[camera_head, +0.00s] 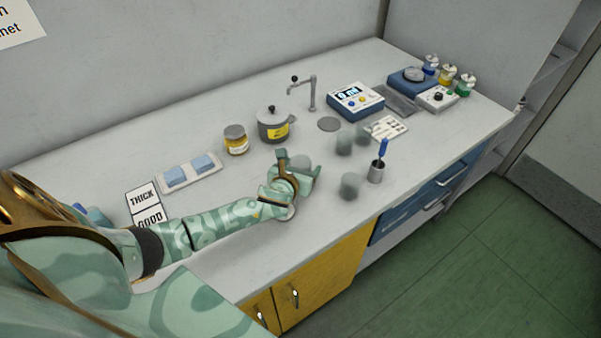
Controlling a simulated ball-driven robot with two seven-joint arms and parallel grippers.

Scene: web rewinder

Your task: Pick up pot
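A grey pot (274,127) with a dark-knobbed lid and a yellow label stands upright on the counter near the back wall. My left gripper (298,167) is in front of the pot, nearer the counter's front edge, and apart from it. Its fingers look spread, with a gap between them. A pale grey rounded thing (301,160) shows at that gap; whether it lies between the fingers or behind them I cannot tell. My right gripper is out of view.
A yellow-labelled jar (236,140) stands left of the pot, and a thin tap (312,92) behind its right side. A tray (190,172) with blue blocks lies left.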

